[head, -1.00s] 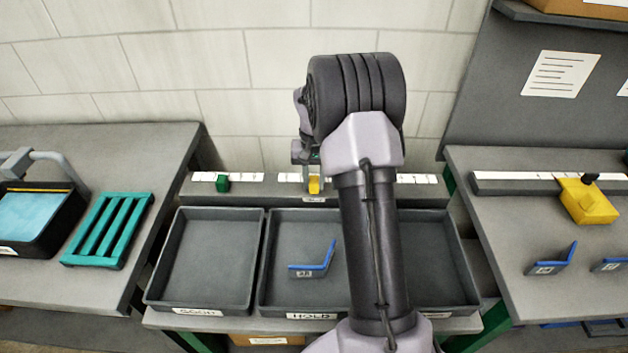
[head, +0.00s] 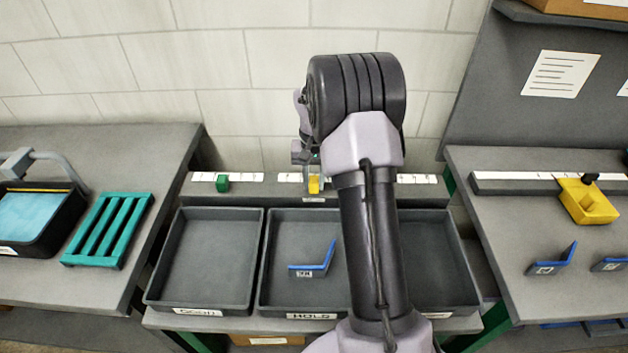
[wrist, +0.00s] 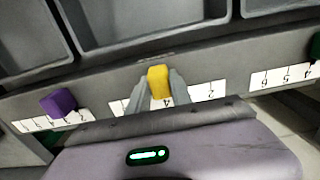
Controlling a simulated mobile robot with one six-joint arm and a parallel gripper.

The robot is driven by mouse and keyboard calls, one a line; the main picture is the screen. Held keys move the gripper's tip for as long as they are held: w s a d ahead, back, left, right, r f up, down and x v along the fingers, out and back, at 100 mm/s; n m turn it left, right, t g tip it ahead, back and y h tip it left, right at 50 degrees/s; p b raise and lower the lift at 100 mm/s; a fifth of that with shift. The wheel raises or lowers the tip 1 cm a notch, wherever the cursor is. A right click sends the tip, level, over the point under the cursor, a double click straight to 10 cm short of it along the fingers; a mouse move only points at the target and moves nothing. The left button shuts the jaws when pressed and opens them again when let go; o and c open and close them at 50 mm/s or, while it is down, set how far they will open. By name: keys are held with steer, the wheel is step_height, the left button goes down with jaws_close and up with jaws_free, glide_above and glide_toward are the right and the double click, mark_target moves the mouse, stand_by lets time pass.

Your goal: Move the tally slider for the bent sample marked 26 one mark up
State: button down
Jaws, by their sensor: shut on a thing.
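A yellow tally slider (head: 314,185) sits on the middle scale of the rail behind the trays. My gripper (wrist: 158,88) is shut on this slider, one finger at each side of it, as the wrist view shows. The slider (wrist: 158,80) covers part of the white scale; a few upside-down digits show beside it. A blue bent sample (head: 314,262) with a small white label lies in the middle tray (head: 270,300), marked HOLD. Its number is too blurred to read. My arm hides part of the rail and of the right tray in the head view.
A green slider (head: 222,183) sits on the left scale; a purple slider (wrist: 60,102) shows in the wrist view. The left tray (head: 205,260) is empty. More blue samples (head: 550,262) and a yellow block (head: 588,203) are on the right bench.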

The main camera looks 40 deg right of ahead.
steer(key=s+d, duration=0.1)
steer(key=s+d+p, duration=0.1)
steer(key=d, duration=0.1)
steer(key=shift+s+d, duration=0.15)
steer(key=shift+s, duration=0.1)
steer(key=c, duration=1.2)
jaws_free()
steer(key=shift+o, duration=0.2)
step_height(320, 180, up, 18)
steer(key=p, duration=0.6)
steer(key=shift+f, duration=0.25)
